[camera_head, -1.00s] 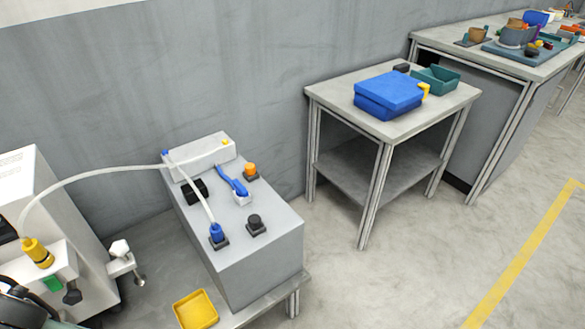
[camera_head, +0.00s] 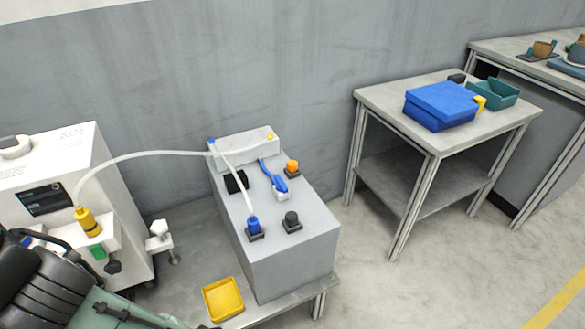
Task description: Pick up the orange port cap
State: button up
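The orange port cap (camera_head: 292,167) is a small orange knob on a dark square base. It sits on the top of a grey box (camera_head: 290,262), near its back right edge. My arm shows at the lower left of the head view, well to the left of the grey box and apart from the cap. My gripper's fingers cannot be made out, so its opening is hidden from me.
Close to the cap are a blue-handled brush (camera_head: 273,178), a black knob (camera_head: 292,221) and a blue connector (camera_head: 253,226) with a white hose (camera_head: 150,154). A yellow tray (camera_head: 223,299) lies in front. A white machine (camera_head: 75,165) stands left; a side table (camera_head: 382,101) stands right.

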aim_at(291, 166)
jog(key=l+u, duration=0.1)
jog(key=u, duration=0.3)
jog(key=i+l+u, duration=0.1)
jog(key=u, duration=0.35)
jog(key=l+u, duration=0.3)
jog(key=l, duration=0.3)
jog(key=l+u, duration=0.3)
jog(key=l, duration=0.3)
jog(key=l+u, duration=0.1)
jog(key=l, duration=0.5)
jog(key=k+l, duration=0.1)
jog(key=l, duration=0.5)
jog(key=i+l, duration=0.1)
jog(key=l, duration=0.25)
jog(key=i+l, duration=0.15)
jog(key=l, duration=0.2)
jog(key=i+l+u, duration=0.1)
jog(key=l, duration=0.25)
jog(key=i, duration=0.1)
